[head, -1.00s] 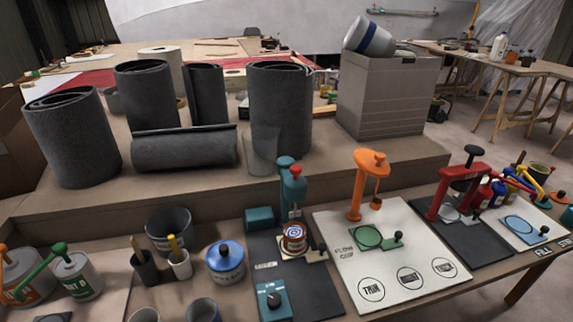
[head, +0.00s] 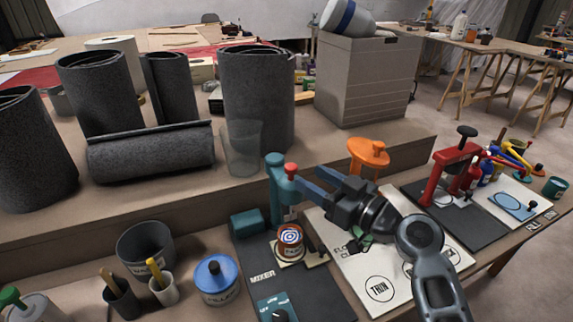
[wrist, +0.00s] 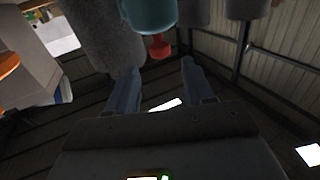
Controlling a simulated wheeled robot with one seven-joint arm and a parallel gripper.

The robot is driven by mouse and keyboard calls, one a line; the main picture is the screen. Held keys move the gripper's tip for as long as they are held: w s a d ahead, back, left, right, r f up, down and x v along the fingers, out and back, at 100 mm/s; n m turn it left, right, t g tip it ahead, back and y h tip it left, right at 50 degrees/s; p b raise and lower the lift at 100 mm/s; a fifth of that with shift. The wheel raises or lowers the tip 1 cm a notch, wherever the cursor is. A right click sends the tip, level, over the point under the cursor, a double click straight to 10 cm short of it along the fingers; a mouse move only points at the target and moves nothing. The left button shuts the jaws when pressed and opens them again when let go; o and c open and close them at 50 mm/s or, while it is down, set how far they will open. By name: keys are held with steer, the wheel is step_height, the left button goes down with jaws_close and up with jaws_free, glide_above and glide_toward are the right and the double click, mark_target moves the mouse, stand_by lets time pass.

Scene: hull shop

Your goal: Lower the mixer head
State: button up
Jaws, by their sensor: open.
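The teal mixer (head: 275,188) stands on a dark mat marked MIXER. Its head is up on the column, with a red knob (head: 291,168) on its right side. A can with a blue, white and red ringed top (head: 290,240) sits below the head, with a clear gap between. My gripper (head: 306,176) is open and empty, just right of the knob, its fingers pointing at it. In the wrist view the teal head (wrist: 150,12) and red knob (wrist: 159,46) show beyond and between my open fingertips (wrist: 158,70). I cannot tell whether the fingers touch the knob.
An orange stand (head: 368,153) is behind my gripper, partly hidden by my arm. A red press (head: 455,165) stands to the right. A blue-lidded pot (head: 217,278) and a dark bucket (head: 146,250) are at left. Grey rolls (head: 255,100) stand on the raised shelf behind.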

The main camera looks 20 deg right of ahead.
mark_target(291, 166)
steer(key=p+x, duration=0.1)
steer(key=x, duration=0.6)
steer(key=shift+w, duration=0.15)
steer(key=shift+c, duration=0.5)
steer(key=shift+r, duration=0.1)
jaws_close()
